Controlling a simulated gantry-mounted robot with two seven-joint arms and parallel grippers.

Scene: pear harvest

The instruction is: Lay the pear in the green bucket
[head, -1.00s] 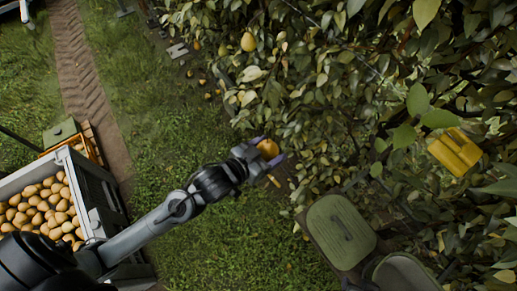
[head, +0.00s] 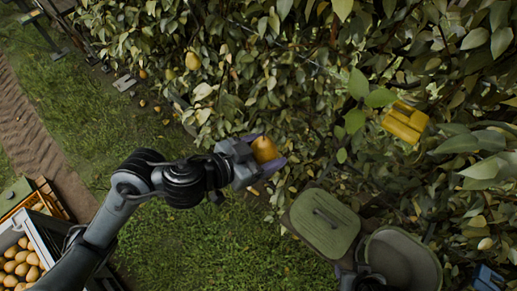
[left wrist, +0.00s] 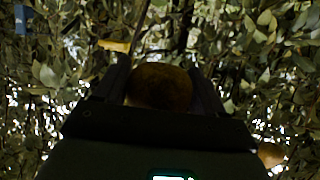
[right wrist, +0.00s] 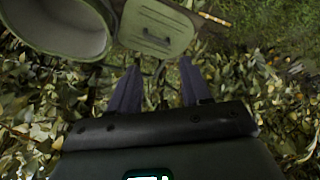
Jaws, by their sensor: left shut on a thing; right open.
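The pear (head: 264,149) is yellow-orange and sits between the fingers of my left gripper (head: 268,158), which is shut on it in front of the foliage. In the left wrist view the pear (left wrist: 160,86) is dark and shadowed between the fingers. The green bucket (head: 402,258) stands open at the lower right of the head view, right of and below the pear and apart from it. Its near side is cut off by the frame. In the right wrist view the bucket (right wrist: 62,22) is at the upper left. My right gripper (right wrist: 158,82) is open and empty, beside the bucket.
A flat green lid (head: 325,222) lies left of the bucket. A blue object (head: 488,278) is at the lower right. A crate of pears (head: 18,262) stands lower left. Grass lies between.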

